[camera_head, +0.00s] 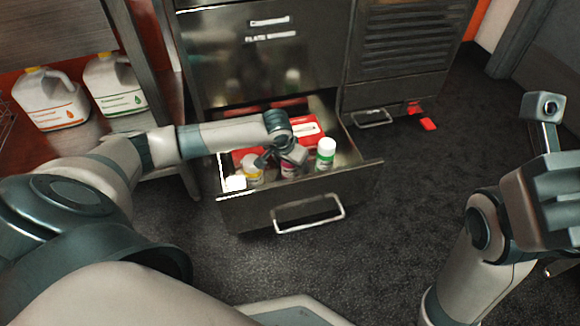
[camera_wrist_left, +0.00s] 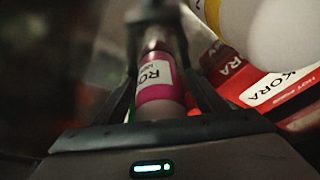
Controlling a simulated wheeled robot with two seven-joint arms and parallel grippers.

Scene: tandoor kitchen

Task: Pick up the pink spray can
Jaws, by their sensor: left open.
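The pink spray can (camera_head: 289,170) stands in the open drawer (camera_head: 300,205), partly hidden by my left gripper. In the left wrist view, the can (camera_wrist_left: 158,85) shows a pink body with a white label and a grey top, between the two fingers. My left gripper (camera_head: 283,160) is open, with its fingers on either side of the can; I cannot tell whether they touch it. My right gripper (camera_head: 550,215) is at the right edge, away from the drawer; its fingers are not clear.
Red boxes (camera_head: 306,128) lie behind. White jugs (camera_head: 50,98) stand on the left shelf. The floor right of the drawer (camera_head: 420,200) is clear.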

